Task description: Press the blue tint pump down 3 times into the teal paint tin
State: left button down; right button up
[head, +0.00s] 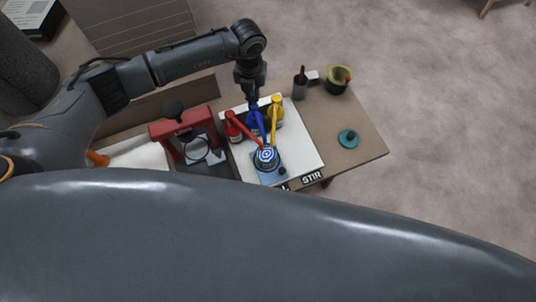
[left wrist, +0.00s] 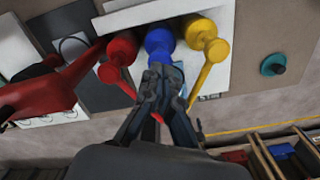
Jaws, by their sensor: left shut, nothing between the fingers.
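The blue tint pump (head: 257,128) stands between a red pump (head: 233,131) and a yellow pump (head: 276,114) on a white board. The spouts lean toward the teal paint tin (head: 267,165), which is open with a blue and white swirl on top. My left gripper (head: 254,98) is shut and empty, pointing down at the blue pump's head. In the left wrist view the fingertips (left wrist: 163,72) overlap the lower edge of the round blue head (left wrist: 159,42); I cannot tell whether they touch it. The tin is hidden there behind the gripper. My right gripper is not in view.
A red machine (head: 184,136) stands left of the white board (head: 305,145). A teal lid (head: 348,138) lies on the table to the right. A STIR label (head: 312,177) is at the front edge.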

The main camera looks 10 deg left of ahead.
pick_arm(q)
jog(key=shift+f, duration=0.15)
dwell(0.3)
jog(key=shift+f+b, duration=1.35)
jog(key=shift+f, duration=0.15)
jog(key=shift+s, duration=0.1)
jog(key=shift+r, duration=0.15)
jog(key=shift+r+p, duration=1.2)
jog(key=shift+r, duration=0.3)
notch_tip(320, 180, up, 6)
jog(key=p, duration=0.4)
